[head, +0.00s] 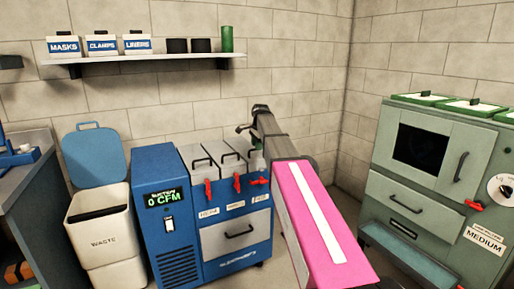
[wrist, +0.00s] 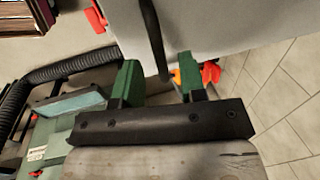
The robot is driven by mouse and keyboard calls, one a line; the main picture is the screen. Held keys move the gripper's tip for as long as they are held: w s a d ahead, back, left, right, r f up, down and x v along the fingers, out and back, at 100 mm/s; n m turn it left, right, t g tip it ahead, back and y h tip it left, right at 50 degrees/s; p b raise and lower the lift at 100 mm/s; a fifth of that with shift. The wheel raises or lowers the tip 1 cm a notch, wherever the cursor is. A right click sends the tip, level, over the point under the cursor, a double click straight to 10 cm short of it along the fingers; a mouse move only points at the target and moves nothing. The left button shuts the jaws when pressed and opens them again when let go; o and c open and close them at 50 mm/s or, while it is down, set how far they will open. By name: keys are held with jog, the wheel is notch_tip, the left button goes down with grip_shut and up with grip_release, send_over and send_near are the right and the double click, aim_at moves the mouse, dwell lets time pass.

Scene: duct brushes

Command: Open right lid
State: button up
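The blue machine (head: 180,235) stands against the back wall with three light grey lids on its sloping top. The right lid (head: 242,146) looks shut and is partly hidden behind my arm. My gripper (wrist: 160,82) is at this lid; its two green fingers are apart. In the wrist view a black bar handle (wrist: 151,35) runs down between the fingers, in front of a pale grey panel (wrist: 225,22). I see no clear contact between fingers and handle. A red latch (head: 260,181) sits at the right lid's front edge.
The left lid (head: 196,160) and middle lid (head: 218,150) look shut, with red latches at their fronts. A white waste bin (head: 104,235) with its blue lid up stands left. A green cabinet (head: 425,165) stands right. A shelf (head: 145,58) hangs above.

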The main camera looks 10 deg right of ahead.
jog(key=shift+w+f, duration=0.1)
jog(key=shift+f, duration=0.45)
grip_shut()
jog(key=shift+r, duration=0.15)
